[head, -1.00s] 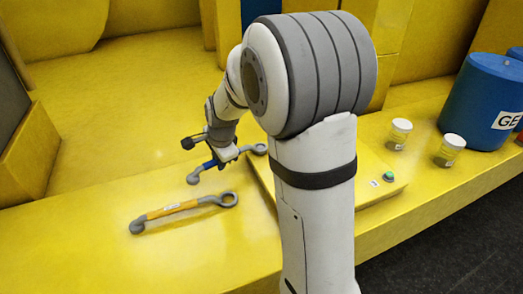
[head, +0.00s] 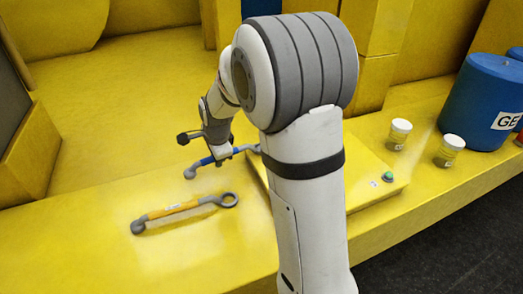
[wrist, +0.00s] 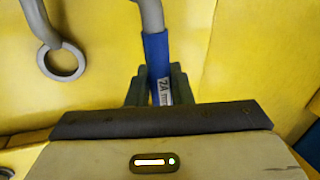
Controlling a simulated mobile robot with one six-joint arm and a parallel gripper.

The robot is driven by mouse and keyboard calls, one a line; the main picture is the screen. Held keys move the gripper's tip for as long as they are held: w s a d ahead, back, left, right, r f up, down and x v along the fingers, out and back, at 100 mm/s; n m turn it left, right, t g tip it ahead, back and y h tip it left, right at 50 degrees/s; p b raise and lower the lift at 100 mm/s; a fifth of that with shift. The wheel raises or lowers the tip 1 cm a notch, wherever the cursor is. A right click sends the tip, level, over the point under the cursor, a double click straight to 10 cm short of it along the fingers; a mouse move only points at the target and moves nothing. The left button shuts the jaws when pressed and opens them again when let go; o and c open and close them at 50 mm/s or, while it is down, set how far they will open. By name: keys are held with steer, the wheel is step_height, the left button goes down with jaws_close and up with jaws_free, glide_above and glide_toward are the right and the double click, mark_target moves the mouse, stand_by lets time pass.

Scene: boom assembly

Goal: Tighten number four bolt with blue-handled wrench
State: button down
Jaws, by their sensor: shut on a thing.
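The blue-handled wrench (head: 206,161) has grey ends and is between the fingers of my gripper (head: 223,156) in the head view. Its left end shows clear of the arm; part of its right side is hidden behind my arm. In the wrist view its blue handle (wrist: 156,52), with a white label, sits between the two dark fingers of my gripper (wrist: 158,88), which are shut on it. I cannot tell whether the wrench touches the yellow surface. I see no bolt; the number four bolt is not visible in these views.
A yellow-handled wrench (head: 178,208) lies on the yellow ledge, nearer the camera; its ring end (wrist: 64,61) shows in the wrist view. A raised yellow panel with a green button (head: 388,175), two small jars (head: 399,134) and a blue drum (head: 484,100) are at the right.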

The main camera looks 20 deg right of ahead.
stand_by(0.4)
steer(key=shift+w+m, duration=0.4)
steer(key=shift+w, duration=0.1)
steer(key=shift+w+a+m, duration=0.1)
steer(key=shift+w+m, duration=0.3)
steer(key=shift+w, duration=0.05)
steer(key=shift+r, duration=0.1)
steer(key=shift+s+n, duration=0.5)
steer(key=shift+s, duration=0.15)
stand_by(0.4)
